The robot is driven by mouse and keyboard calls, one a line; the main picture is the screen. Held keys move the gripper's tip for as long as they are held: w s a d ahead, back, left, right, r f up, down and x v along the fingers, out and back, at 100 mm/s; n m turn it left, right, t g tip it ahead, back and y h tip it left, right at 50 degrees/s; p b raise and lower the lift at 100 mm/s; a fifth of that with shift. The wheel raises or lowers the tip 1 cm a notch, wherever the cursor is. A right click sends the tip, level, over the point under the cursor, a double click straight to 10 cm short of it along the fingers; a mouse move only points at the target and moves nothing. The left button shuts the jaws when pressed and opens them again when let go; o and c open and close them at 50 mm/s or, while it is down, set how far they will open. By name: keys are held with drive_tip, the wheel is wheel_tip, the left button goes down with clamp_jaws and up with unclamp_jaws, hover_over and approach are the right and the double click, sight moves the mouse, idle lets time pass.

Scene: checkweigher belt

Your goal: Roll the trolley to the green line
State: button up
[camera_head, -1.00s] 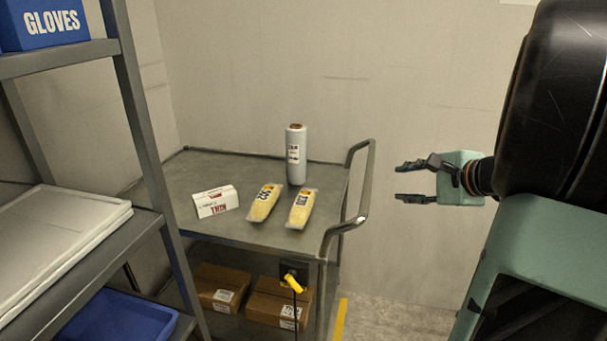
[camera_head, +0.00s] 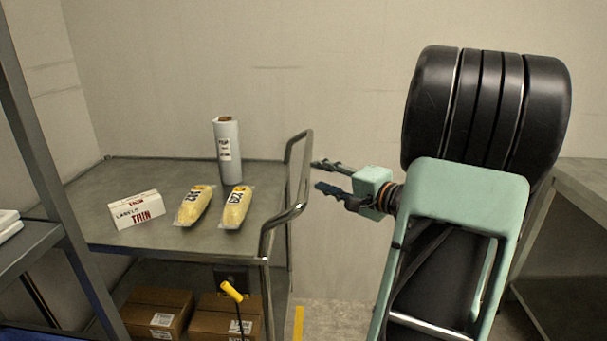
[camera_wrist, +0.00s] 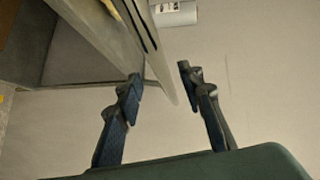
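The grey metal trolley (camera_head: 150,233) stands left of centre in the head view, with a tubular handle (camera_head: 306,180) at its right end. On its top are a white label box (camera_head: 137,209), two yellow packs (camera_head: 194,205) and an upright white roll (camera_head: 228,150). My gripper (camera_head: 316,176) is open and empty, just right of the handle, its fingers pointing at it. In the wrist view, the handle bar (camera_wrist: 160,65) reaches toward the gap between the open fingers (camera_wrist: 160,85). I cannot tell whether they touch it. No green line shows.
Brown cartons (camera_head: 158,312) and a yellow-handled item (camera_head: 231,291) are at the trolley's lower level. A yellow floor strip (camera_head: 298,322) lies at its right. A shelf rack (camera_head: 30,130) is at left, a grey table (camera_head: 585,180) at right. A wall stands behind.

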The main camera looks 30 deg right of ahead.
sight(305, 171)
drive_tip(key=w, duration=0.4)
drive_tip(key=w+a+f, duration=0.1)
drive_tip(key=w, duration=0.1)
drive_tip(key=shift+w+b, duration=0.3)
drive_tip(key=shift+w, duration=0.05)
clamp_jaws()
